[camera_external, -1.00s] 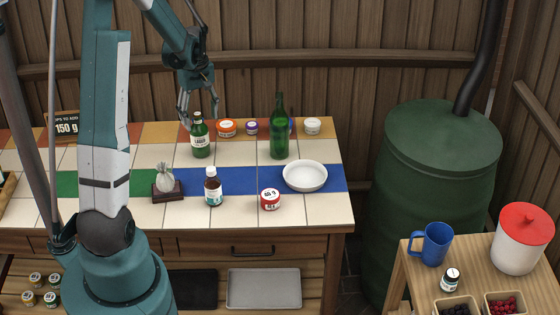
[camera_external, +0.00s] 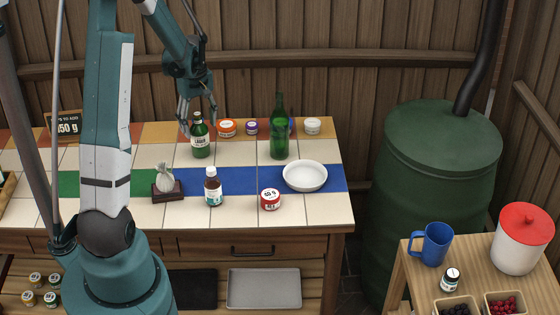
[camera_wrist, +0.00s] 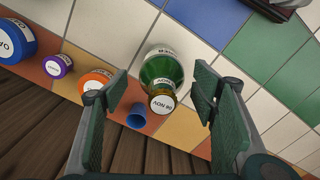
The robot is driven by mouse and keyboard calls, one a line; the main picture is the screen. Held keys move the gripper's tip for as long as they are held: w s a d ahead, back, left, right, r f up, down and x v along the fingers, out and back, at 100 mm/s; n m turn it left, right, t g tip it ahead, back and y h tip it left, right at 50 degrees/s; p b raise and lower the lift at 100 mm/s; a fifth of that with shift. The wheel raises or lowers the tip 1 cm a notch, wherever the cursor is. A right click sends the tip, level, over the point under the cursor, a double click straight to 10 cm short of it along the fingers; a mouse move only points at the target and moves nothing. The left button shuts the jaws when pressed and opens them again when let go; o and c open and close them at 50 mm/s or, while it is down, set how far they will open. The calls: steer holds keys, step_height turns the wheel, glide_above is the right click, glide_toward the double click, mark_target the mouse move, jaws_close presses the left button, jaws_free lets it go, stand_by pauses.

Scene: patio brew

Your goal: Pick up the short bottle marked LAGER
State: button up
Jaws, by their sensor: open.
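The short green bottle marked LAGER (camera_external: 200,140) stands upright on the tiled counter, toward its back. In the wrist view the bottle (camera_wrist: 162,70) is seen from above, its cap nearest the camera, lying between the lines of the two fingers. My gripper (camera_external: 197,112) is open, pointing down, with its fingers at the height of the bottle's neck. In the wrist view my gripper (camera_wrist: 158,100) has its fingers on either side of the cap, apart from it. A tall green bottle (camera_external: 279,132) stands to the right.
An orange-lidded jar (camera_external: 227,128), a purple jar (camera_external: 252,128) and a white jar (camera_external: 312,127) line the back. A brown bottle (camera_external: 213,188), a red tin (camera_external: 270,199) and a white dish (camera_external: 305,176) stand in front. A blue cup (camera_wrist: 136,116) is close by the bottle.

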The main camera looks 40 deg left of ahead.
mark_target(199, 136)
stand_by(0.3)
steer(key=shift+s+f+b, duration=0.15)
steer(key=shift+f+b, duration=0.3)
steer(key=shift+f, duration=2.15)
steer(key=c, duration=1.3)
